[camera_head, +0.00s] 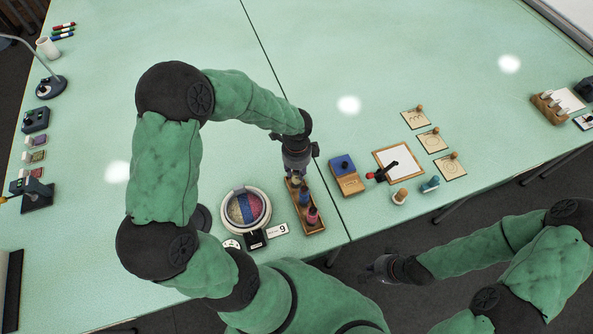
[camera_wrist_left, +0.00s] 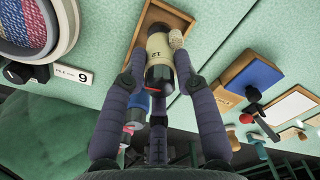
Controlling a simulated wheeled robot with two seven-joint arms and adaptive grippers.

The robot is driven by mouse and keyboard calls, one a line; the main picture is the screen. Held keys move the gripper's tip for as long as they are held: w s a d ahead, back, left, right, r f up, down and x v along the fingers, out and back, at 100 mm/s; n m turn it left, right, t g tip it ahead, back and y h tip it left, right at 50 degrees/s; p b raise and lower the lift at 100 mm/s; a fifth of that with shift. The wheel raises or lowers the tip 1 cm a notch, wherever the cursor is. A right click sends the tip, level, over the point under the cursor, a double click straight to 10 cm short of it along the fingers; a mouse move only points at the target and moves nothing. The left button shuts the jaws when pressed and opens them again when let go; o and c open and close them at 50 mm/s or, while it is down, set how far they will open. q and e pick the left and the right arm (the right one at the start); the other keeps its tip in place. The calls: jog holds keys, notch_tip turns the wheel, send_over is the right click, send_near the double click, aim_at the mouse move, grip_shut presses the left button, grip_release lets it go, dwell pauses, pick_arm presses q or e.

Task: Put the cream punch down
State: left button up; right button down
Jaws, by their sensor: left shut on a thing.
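The cream punch (camera_wrist_left: 158,46), marked with a dark number, is between the two fingers of my left gripper (camera_wrist_left: 152,82), which is shut on it. In the left wrist view its far end is over the wooden tray (camera_wrist_left: 184,14); I cannot tell whether it touches the tray floor. In the head view my left gripper (camera_head: 296,168) is at the far end of the same tray (camera_head: 318,230) and mostly hides the cream punch. Other coloured punches, one of them red (camera_head: 312,216), stand nearer in the tray. My right gripper (camera_head: 384,268) is away from the table's objects; its fingers are unclear.
A round frame (camera_head: 226,212) with coloured tufting and a card marked 9 (camera_head: 278,230) are left of the tray. A blue pad in a wooden box (camera_head: 346,184), a framed white sheet (camera_head: 402,160) and stamps lie to the right. The table behind the tray is clear.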

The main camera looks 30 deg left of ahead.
pick_arm(q)
jog(key=shift+f, duration=0.15)
jog(key=o, duration=1)
jog(key=shift+r, duration=0.55)
notch_tip(320, 180, up, 11)
jog(key=p, duration=0.3)
jog(key=shift+r, duration=0.2)
